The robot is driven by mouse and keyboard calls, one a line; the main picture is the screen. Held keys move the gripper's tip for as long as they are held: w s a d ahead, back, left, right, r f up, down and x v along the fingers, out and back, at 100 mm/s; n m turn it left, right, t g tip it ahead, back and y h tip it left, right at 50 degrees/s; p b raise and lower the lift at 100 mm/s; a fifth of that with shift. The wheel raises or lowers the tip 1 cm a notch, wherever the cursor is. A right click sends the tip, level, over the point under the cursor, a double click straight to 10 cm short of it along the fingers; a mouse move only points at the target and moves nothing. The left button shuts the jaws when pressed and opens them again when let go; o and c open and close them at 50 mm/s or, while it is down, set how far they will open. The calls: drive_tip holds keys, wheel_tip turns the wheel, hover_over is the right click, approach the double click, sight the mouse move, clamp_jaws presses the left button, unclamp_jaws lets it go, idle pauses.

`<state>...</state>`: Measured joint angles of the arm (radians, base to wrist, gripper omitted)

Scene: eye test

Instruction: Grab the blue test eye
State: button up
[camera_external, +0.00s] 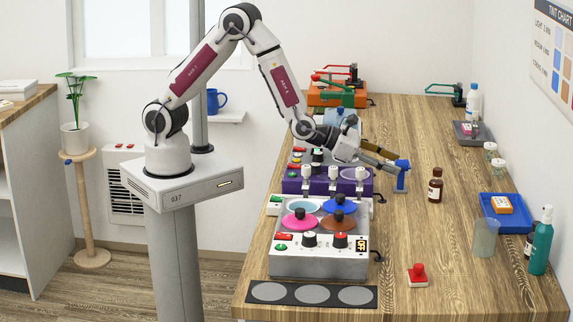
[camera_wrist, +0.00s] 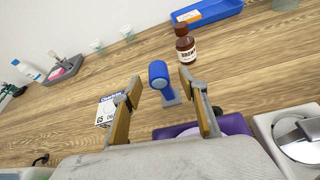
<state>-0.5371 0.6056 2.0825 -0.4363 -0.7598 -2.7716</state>
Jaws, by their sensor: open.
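The blue test eye appears to be the upright blue piece with a rounded head (camera_external: 401,165) on the wooden bench, right of the purple machine. In the wrist view its blue head (camera_wrist: 158,73) and grey-blue foot show between the fingers and beyond their tips. My gripper (camera_external: 393,160) is open and empty, reaching right over the bench with its tips close to the blue piece. The fingers (camera_wrist: 159,86) stand apart on either side of it in the wrist view. I cannot tell whether a finger touches it.
A brown bottle (camera_external: 435,186) stands right of the blue piece, and in the wrist view (camera_wrist: 185,45) too. A white box (camera_wrist: 108,108) lies by the left finger. The purple machine (camera_external: 320,187) is close on the left. A blue tray (camera_external: 488,221) lies farther right.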

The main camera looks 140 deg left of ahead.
sight(400, 166)
drive_tip(key=shift+x, duration=1.65)
drive_tip(key=shift+s, duration=0.1)
clamp_jaws()
